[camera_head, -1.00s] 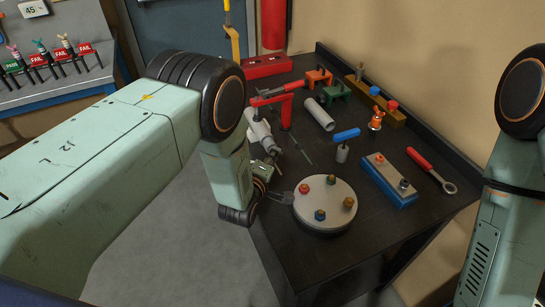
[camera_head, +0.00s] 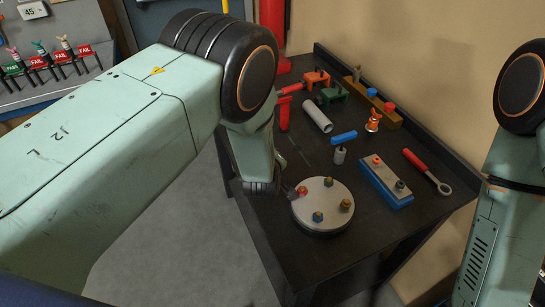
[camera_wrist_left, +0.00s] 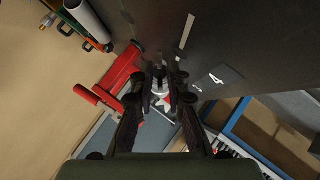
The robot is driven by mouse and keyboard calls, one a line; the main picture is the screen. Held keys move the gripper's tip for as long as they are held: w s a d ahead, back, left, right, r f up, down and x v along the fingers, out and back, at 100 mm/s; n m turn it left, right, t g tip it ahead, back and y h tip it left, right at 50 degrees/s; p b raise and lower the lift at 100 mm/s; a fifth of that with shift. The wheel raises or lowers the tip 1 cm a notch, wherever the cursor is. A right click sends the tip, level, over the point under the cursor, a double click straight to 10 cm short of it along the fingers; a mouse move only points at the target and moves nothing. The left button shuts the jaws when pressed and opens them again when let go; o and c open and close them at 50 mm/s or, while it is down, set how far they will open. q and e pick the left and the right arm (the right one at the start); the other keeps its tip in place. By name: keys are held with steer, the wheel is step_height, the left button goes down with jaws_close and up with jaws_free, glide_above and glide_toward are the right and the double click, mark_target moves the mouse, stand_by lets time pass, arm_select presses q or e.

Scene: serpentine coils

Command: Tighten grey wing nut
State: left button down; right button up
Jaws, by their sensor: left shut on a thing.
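My left gripper (camera_wrist_left: 160,88) shows in the left wrist view, with its dark fingers closed around a small grey piece (camera_wrist_left: 158,72), which looks like the grey wing nut. The fingers cover most of it, so its wings and what it sits on are hard to make out. A red clamp-like tool (camera_wrist_left: 120,78) is just left of the fingers. A bit of red and white shows between the finger links.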

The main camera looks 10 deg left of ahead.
stand_by(0.3)
arm_select(q)
steer(key=c, duration=1.3)
jaws_free()
